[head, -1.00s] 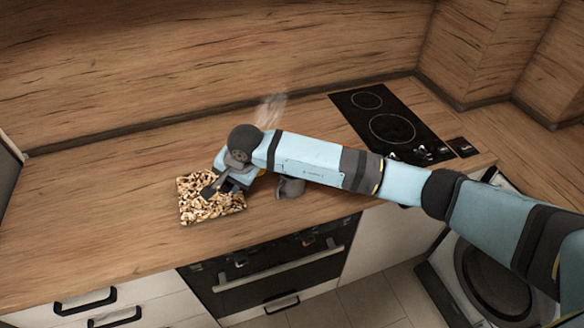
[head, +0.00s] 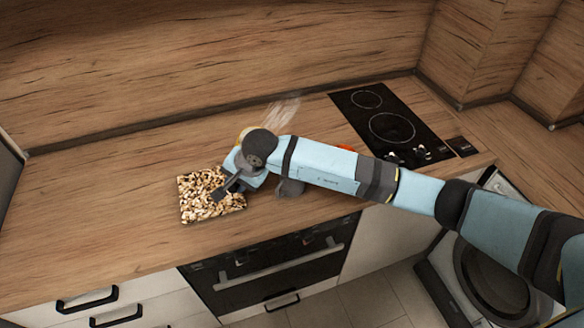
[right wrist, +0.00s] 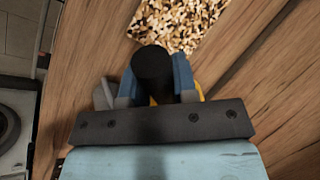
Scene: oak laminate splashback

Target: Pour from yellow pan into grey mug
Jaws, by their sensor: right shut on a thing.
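My right gripper (head: 240,178) is shut on the dark handle (right wrist: 154,68) of the yellow pan, above the counter. The handle end also shows in the head view (head: 222,192). Only a sliver of the yellow pan (head: 245,132) shows behind my wrist, and a little yellow (right wrist: 200,92) in the right wrist view; its tilt and contents are hidden. The grey mug (head: 290,188) stands on the counter just below my right forearm, partly covered by it. A grey piece, perhaps the mug (right wrist: 104,95), shows left of the fingers. My left gripper is out of view.
A speckled brown-and-cream square mat (head: 205,208) lies left of my gripper. A pale see-through shape (head: 283,115) is behind my arm. A small red-orange thing (head: 345,147) peeks out above my forearm. A black hob (head: 392,128) is at right. The left counter is clear.

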